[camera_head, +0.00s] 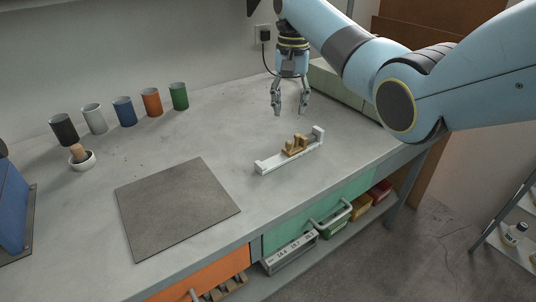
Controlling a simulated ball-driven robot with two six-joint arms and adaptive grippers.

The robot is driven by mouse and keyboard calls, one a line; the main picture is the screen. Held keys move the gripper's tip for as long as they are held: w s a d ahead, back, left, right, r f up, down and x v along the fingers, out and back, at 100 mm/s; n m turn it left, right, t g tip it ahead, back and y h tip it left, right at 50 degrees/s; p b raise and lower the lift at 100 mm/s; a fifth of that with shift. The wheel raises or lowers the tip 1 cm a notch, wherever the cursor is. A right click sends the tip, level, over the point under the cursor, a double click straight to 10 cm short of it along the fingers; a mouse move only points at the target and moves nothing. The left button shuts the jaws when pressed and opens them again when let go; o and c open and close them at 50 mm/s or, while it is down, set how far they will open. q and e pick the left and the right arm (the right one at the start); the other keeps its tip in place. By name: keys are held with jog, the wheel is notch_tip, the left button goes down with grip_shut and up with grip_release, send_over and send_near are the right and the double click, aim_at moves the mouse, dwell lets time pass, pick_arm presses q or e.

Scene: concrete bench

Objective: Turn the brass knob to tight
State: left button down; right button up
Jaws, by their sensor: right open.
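The brass knob (296,147) sits on a pale grey, bracket-like rail (270,163) with raised ends, lying at a slant on the bench. The knob looks brown-gold with upright parts, but its fine shape and any tightness mark are too small to read. My right gripper (290,110) hangs pointing down, above and behind the knob in the picture. Its fingers are spread with nothing between them, apart from the knob. My left gripper is not in view.
A dark grey mat (177,208) lies left of the rail on the concrete bench (215,135). Several coloured cups stand at the back left, near a white mortar (83,163) with a pestle. A blue object (11,207) stands at the left edge. Bench around the rail is clear.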

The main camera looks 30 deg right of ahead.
aim_at(289, 142)
jog(key=f, duration=0.3)
jog(key=shift+w+d, duration=0.25)
jog(key=shift+d, duration=0.15)
notch_tip(289, 142, down, 8)
jog(key=shift+r+b, duration=0.2)
jog(key=shift+b, duration=0.6)
jog(key=shift+f, duration=0.15)
jog(key=c, duration=0.7)
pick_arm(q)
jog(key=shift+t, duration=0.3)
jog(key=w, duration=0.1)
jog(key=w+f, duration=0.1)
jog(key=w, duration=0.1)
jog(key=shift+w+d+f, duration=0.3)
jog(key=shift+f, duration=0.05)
pick_arm(e)
grip_shut()
